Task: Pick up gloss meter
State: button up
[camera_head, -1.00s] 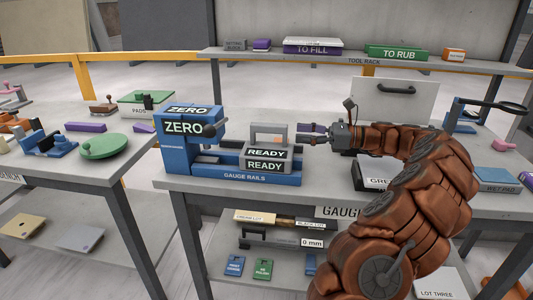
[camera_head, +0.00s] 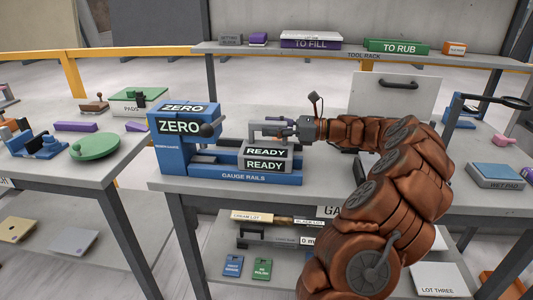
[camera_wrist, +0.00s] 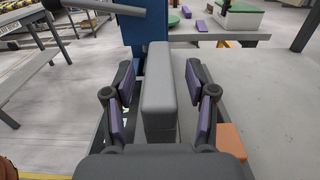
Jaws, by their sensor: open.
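The gloss meter appears to be the grey device with two READY labels (camera_head: 265,163) and a raised grey handle. It sits at the right end of the blue GAUGE RAILS fixture (camera_head: 210,174) on the table. My gripper (camera_head: 268,130) is at the top of this device, coming in from the right. In the wrist view the open gripper (camera_wrist: 160,85) has one purple-padded finger on each side of a long grey bar (camera_wrist: 159,85), with a visible gap on both sides. The fingers partly hide the handle in the head view.
The blue ZERO block (camera_head: 184,125) with a dark knob stands close to the left. A tool rack shelf (camera_head: 300,52) runs behind. A white panel with a handle (camera_head: 395,98) stands behind my arm. An orange block (camera_wrist: 231,141) lies near the right finger.

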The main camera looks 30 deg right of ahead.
jog(key=shift+w+a, duration=0.35)
jog(key=shift+a, duration=0.15)
jog(key=shift+c, duration=0.2)
grip_shut()
